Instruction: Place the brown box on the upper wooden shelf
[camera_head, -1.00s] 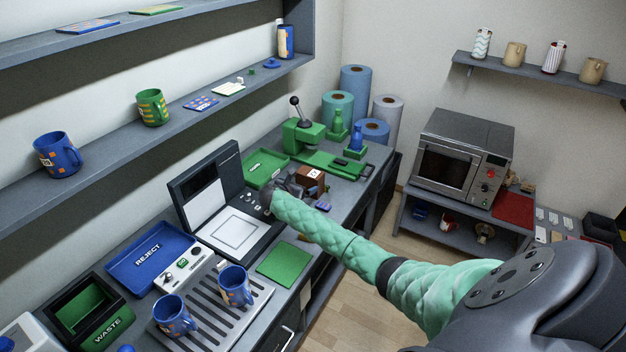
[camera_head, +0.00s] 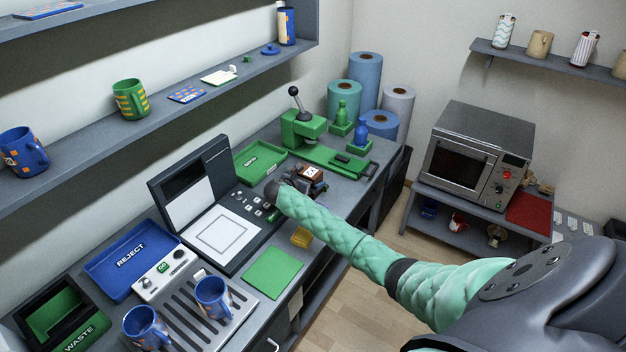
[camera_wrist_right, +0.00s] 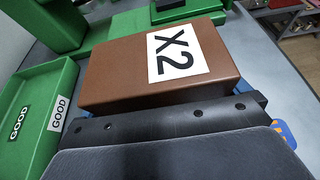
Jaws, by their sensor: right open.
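The brown box (camera_head: 312,173), with a white "X2" label on top, is on the grey worktop near the green press. It also fills the upper middle of the right wrist view (camera_wrist_right: 115,75). My right gripper (camera_head: 300,186) is open and close against the near side of the box; its black bar (camera_wrist_right: 180,122) crosses in front of the box in the wrist view. The fingertips are mostly hidden, so I cannot tell whether they flank the box. The upper wall shelf (camera_head: 130,22) runs along the top left and looks grey. My left gripper is not in view.
The lower shelf (camera_head: 165,118) holds mugs and cards. The green press (camera_head: 305,130) stands behind the box, and a green "GOOD" tray (camera_head: 260,160) lies to its left. An open black case (camera_head: 215,200), a blue REJECT tray (camera_head: 130,255) and two mugs crowd the near worktop.

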